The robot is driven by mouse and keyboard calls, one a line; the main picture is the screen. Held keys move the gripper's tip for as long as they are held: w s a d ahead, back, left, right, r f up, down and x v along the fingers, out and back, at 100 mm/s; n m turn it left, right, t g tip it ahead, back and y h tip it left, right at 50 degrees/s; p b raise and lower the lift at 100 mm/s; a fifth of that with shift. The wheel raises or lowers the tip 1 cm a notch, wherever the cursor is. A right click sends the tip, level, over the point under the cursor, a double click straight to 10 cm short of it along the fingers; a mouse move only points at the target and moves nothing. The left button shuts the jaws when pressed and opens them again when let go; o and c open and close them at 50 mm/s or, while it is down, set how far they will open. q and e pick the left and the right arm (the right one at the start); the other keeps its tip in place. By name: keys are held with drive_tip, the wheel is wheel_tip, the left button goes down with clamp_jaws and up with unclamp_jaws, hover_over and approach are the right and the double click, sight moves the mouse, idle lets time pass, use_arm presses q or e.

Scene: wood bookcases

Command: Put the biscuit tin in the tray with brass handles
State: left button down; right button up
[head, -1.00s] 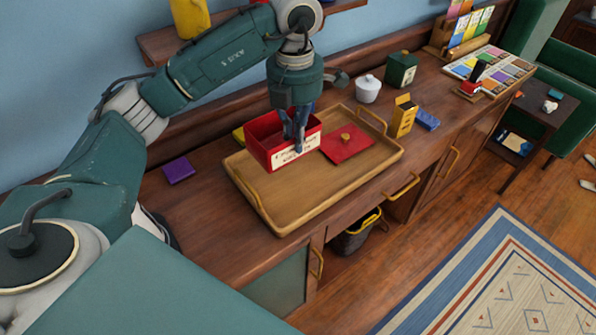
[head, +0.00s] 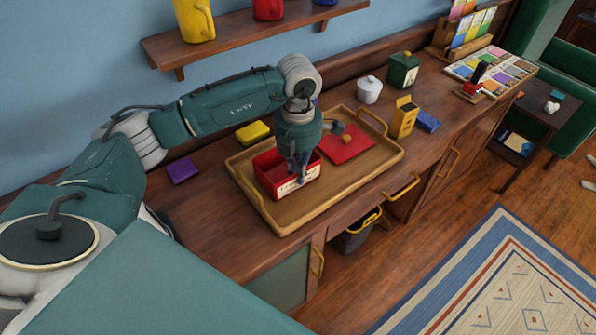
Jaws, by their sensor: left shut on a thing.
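The biscuit tin (head: 268,172) is an open red box with a cream lettered label on its front. It is low inside the left part of the wooden tray (head: 250,204), which has a raised handle at each end. My left gripper (head: 300,175) points down and is shut on the tin's front wall. I cannot tell whether the tin's base touches the tray floor. A flat red lid (head: 346,146) with a brass knob lies in the tray to the right of the tin. My right gripper is not in view.
A purple block (head: 182,170) and a yellow box (head: 252,132) lie left of and behind the tray. A white lidded pot (head: 369,90), green canister (head: 403,70), yellow box (head: 404,118) and blue box (head: 428,121) stand behind and right. A wall shelf (head: 250,38) hangs above.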

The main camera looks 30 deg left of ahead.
use_arm(q)
drive_tip(key=shift+f, duration=0.1)
drive_tip(key=c, duration=1.9)
unclamp_jaws()
drive_tip(key=shift+r, duration=0.55)
wheel_tip(320, 180, up, 11)
drive_tip(key=shift+r+b, duration=0.1)
drive_tip(key=shift+b, duration=1)
